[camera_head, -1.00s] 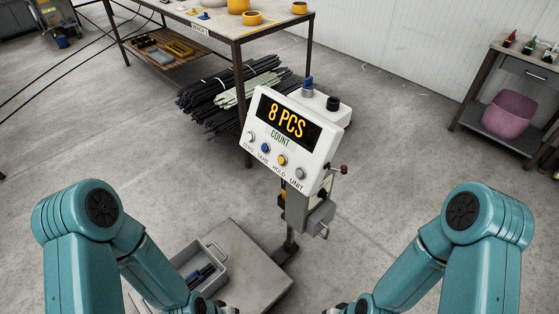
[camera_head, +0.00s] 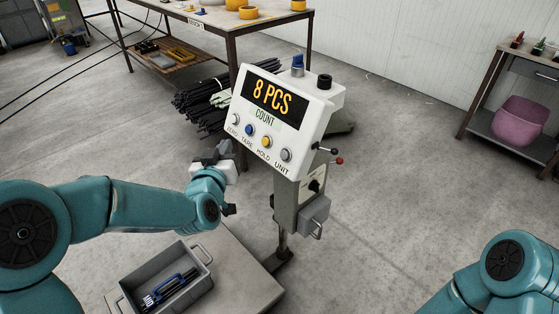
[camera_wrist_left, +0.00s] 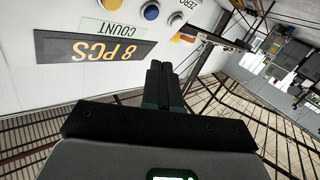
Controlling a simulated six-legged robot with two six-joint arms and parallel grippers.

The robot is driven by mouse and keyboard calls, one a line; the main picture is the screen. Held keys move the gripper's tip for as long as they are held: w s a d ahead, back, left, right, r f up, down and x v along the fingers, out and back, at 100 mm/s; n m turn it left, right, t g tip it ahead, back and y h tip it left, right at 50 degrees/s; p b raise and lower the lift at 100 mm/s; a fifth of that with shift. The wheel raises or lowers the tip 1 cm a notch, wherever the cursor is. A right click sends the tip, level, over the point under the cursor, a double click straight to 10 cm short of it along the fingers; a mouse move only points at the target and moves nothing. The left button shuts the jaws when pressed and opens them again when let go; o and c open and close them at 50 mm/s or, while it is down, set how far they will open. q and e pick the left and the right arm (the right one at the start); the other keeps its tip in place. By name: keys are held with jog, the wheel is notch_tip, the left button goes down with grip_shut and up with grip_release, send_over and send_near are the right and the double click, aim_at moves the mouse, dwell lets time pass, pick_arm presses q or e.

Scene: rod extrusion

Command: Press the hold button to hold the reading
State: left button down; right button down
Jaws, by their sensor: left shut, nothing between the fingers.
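The white indicator box (camera_head: 313,118) stands on a post and shows "8 PCS" with "COUNT" below. Its row of buttons has a yellow one (camera_head: 266,142) above the word HOLD, between the blue TARE and grey UNIT buttons. My left gripper (camera_head: 222,150) is shut and empty, left of the box's lower left corner, apart from the yellow button. In the left wrist view, its closed fingers (camera_wrist_left: 162,85) point toward the panel, which appears upside down; the yellow button (camera_wrist_left: 115,3) is cut by the top edge. My right gripper is out of view; only that arm shows.
A grey bin (camera_head: 203,262) with dark and blue items sits on the scale platform (camera_head: 245,270) below my left arm. A lever with a red knob (camera_head: 338,161) sticks out right of the post. A workbench (camera_head: 215,20) stands behind.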

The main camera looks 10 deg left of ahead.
aim_at(266, 142)
pick_arm(q)
jog(key=shift+s+d+r+t+b, duration=0.25)
jog(key=shift+r+t+b, duration=0.2)
jog(key=shift+b, duration=0.25)
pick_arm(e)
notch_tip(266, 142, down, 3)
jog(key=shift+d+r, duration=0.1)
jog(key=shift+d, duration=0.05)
pick_arm(q)
jog(key=shift+r, duration=0.1)
jog(key=w+d+f, duration=0.3)
jog(key=w+d, duration=0.2)
jog(key=w, duration=0.1)
jog(key=shift+w+f, duration=0.15)
jog(key=shift+f, duration=0.25)
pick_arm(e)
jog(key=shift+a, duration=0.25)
